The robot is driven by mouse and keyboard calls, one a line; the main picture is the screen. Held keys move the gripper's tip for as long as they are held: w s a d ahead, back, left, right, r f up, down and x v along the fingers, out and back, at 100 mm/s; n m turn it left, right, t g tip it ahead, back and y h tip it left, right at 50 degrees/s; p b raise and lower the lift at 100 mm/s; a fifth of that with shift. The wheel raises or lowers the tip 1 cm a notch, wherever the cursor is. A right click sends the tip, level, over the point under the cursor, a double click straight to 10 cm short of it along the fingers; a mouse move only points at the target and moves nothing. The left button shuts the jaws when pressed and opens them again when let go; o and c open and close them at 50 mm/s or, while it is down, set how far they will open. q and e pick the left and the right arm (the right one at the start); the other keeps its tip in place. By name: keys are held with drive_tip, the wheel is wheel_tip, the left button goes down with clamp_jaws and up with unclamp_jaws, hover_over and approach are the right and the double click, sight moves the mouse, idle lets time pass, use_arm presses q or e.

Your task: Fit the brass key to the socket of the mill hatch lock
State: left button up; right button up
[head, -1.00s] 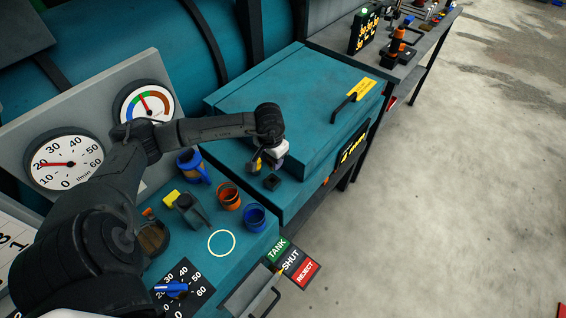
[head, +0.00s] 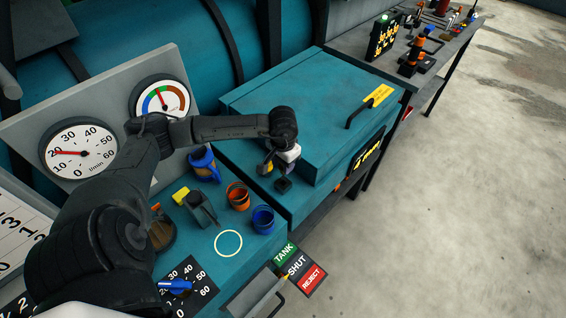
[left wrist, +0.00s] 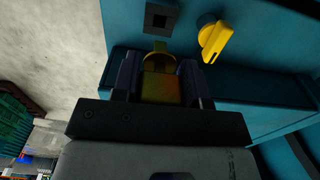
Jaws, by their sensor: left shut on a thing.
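My left gripper (head: 279,171) is at the front of the teal hatch box (head: 300,95). In the left wrist view it (left wrist: 160,75) is shut on the brass key (left wrist: 161,88), whose rounded end shows between the fingers. The dark square socket (head: 283,186) is just below the gripper in the head view. A yellow turn knob (left wrist: 215,40) is beside the socket. My right gripper is not in view.
An orange cup (head: 238,197), a blue cup (head: 263,219) and a blue-and-orange jug (head: 204,166) stand on the teal bench near my left arm. A grey scoop-like holder (head: 203,208) is beside them. Two dials are behind. Open floor lies to the right.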

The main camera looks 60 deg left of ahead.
use_arm(q)
drive_tip(key=b, duration=0.4)
hover_over(283, 179)
drive_tip(key=d, duration=0.2)
drive_tip(key=shift+s+a+f, duration=0.1)
drive_tip(key=shift+s+f, duration=0.05)
drive_tip(key=shift+f, duration=0.65)
drive_tip(key=shift+s+a+f, duration=0.1)
drive_tip(key=shift+s+f, duration=0.05)
drive_tip(key=shift+f, duration=0.65)
drive_tip(key=shift+s+a+f, duration=0.1)
drive_tip(key=shift+s+f, duration=0.05)
drive_tip(key=shift+f, duration=0.65)
drive_tip(key=shift+b, duration=0.35)
drive_tip(key=shift+b, duration=0.5)
drive_tip(key=shift+f+b, duration=0.9)
drive_tip(key=shift+f, duration=0.05)
drive_tip(key=shift+f+b, duration=1)
drive_tip(key=shift+f, duration=0.05)
